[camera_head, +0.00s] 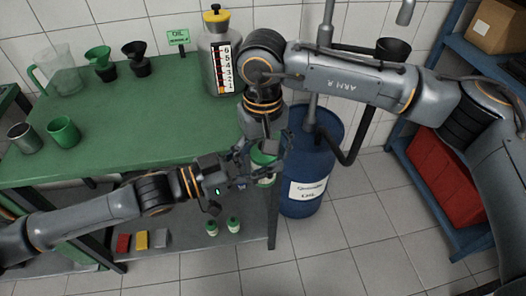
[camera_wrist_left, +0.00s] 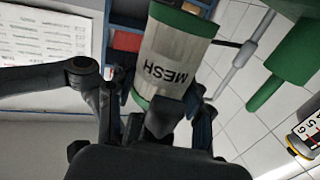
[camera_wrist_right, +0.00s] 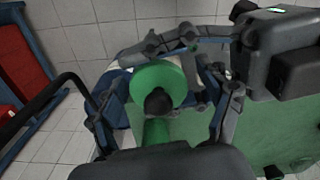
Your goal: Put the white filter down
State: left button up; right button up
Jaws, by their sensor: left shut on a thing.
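The white filter (camera_wrist_left: 175,60), a pale cylinder marked MESH with green end caps, is in my left gripper (camera_wrist_left: 160,100), one finger on each side of it. In the head view the filter (camera_head: 265,180) is partly hidden behind both grippers, just off the bench's right front corner. My left gripper also shows in the head view (camera_head: 245,165), reaching in from the left. My right gripper (camera_head: 265,145) points down just above the filter. In the right wrist view its fingers are spread, with the filter's round green top (camera_wrist_right: 160,75) between them; contact cannot be told.
The green bench (camera_head: 130,120) holds cups, funnels and a scaled oil jug (camera_head: 218,60). A blue drum (camera_head: 310,170) with a pump pipe stands close on the right. A blue shelf with red bins (camera_head: 440,175) is farther right. Small bottles (camera_head: 222,227) stand on the low shelf.

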jog(key=c, duration=1.1)
pick_arm(q)
jog(key=o, duration=1.3)
pick_arm(e)
jog(key=shift+c, duration=0.6)
pick_arm(q)
jog(key=shift+o, duration=0.2)
